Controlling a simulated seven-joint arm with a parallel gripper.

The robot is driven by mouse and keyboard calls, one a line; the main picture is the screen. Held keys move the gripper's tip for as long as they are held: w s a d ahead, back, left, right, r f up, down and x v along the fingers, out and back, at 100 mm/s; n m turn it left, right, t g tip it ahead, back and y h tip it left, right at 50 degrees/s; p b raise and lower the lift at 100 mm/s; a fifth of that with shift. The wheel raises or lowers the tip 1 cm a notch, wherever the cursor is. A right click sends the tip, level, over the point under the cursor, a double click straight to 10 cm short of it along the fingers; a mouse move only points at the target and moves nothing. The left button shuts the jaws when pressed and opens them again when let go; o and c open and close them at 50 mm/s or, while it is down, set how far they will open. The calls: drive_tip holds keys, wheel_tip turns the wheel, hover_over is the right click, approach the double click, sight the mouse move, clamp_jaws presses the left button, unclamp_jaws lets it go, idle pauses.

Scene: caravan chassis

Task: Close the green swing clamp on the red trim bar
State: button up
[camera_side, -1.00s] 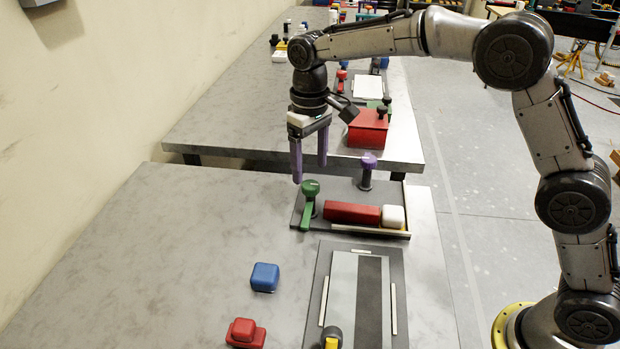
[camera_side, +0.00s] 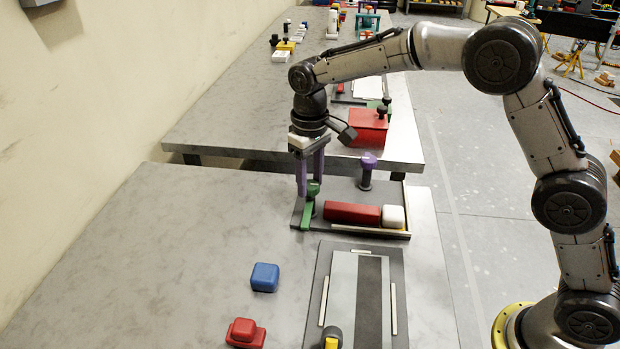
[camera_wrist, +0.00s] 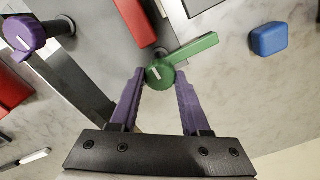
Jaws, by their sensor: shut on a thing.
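The green swing clamp (camera_side: 308,212) stands at the left end of the dark fixture plate, its arm pointing toward the front, away from the red bar. In the wrist view its round head and arm (camera_wrist: 198,47) show clearly. My gripper (camera_side: 309,190) has its purple fingers on either side of the clamp head and is shut on it; the wrist view shows the fingertips (camera_wrist: 160,78) at the head. The red trim bar (camera_side: 352,212) lies on the plate right of the clamp, with a white block (camera_side: 393,216) at its right end. The clamp arm is not over the bar.
A purple clamp (camera_side: 367,172) stands behind the bar. A blue block (camera_side: 265,277) and a red block (camera_side: 245,333) lie on the table at front left. A second plate with light strips (camera_side: 343,290) lies in front. The table's left side is clear.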

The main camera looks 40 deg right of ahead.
clamp_jaws()
idle(0.9)
